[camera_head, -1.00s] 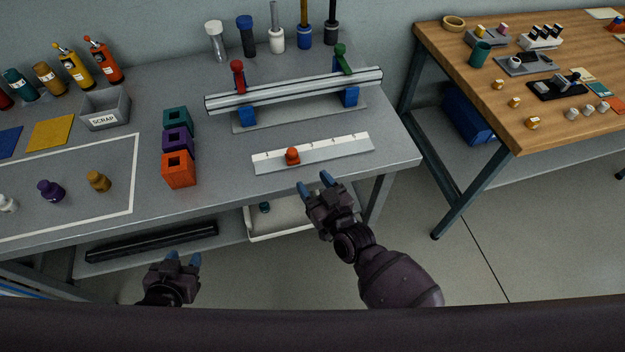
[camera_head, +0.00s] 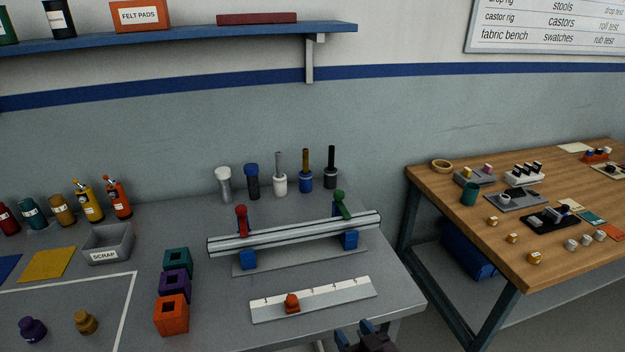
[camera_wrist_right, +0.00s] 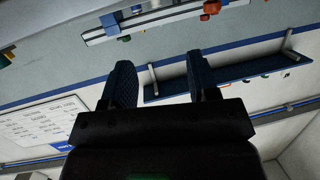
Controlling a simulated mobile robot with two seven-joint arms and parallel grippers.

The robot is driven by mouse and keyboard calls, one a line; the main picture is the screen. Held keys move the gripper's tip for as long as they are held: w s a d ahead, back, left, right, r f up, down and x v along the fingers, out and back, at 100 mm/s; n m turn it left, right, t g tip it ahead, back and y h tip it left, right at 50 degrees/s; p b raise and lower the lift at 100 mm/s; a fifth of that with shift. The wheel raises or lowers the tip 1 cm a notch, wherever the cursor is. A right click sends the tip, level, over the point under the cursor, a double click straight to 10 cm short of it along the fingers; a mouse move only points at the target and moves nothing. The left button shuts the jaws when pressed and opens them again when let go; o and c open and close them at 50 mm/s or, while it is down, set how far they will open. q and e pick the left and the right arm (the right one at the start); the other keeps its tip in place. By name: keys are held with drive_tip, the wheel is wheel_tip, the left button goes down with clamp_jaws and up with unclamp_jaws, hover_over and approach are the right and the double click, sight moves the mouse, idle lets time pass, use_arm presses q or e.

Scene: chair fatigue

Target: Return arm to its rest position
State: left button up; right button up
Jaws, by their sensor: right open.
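My right gripper (camera_head: 368,330) shows at the bottom edge of the head view, just in front of the grey bench's front edge. Its two blue fingertips are apart and nothing is between them. In the right wrist view its fingers (camera_wrist_right: 160,85) are spread and empty, with the wall and shelf beyond. The rest of the right arm is below the head view. My left gripper is not in the head view.
The grey bench (camera_head: 210,335) holds a white ruled strip (camera_head: 340,297) with an orange slider near my right gripper, a metal rail (camera_head: 290,233), stacked-colour blocks (camera_head: 171,316) and a scrap bin (camera_head: 108,244). A wooden table (camera_head: 470,230) stands right, beyond a gap.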

drive_tip(key=s+d+f+m+g+h, duration=0.1)
drive_tip(key=s+d+f+h, duration=0.2)
drive_tip(key=s+d, duration=0.5)
drive_tip(key=s+d+f+m+g+h, duration=0.1)
drive_tip(key=s+d+f+m+h, duration=0.1)
drive_tip(key=s+d, duration=0.6)
drive_tip(key=d+f+h, duration=0.1)
drive_tip(key=d, duration=0.2)
drive_tip(key=shift+s, duration=0.3)
idle(0.7)
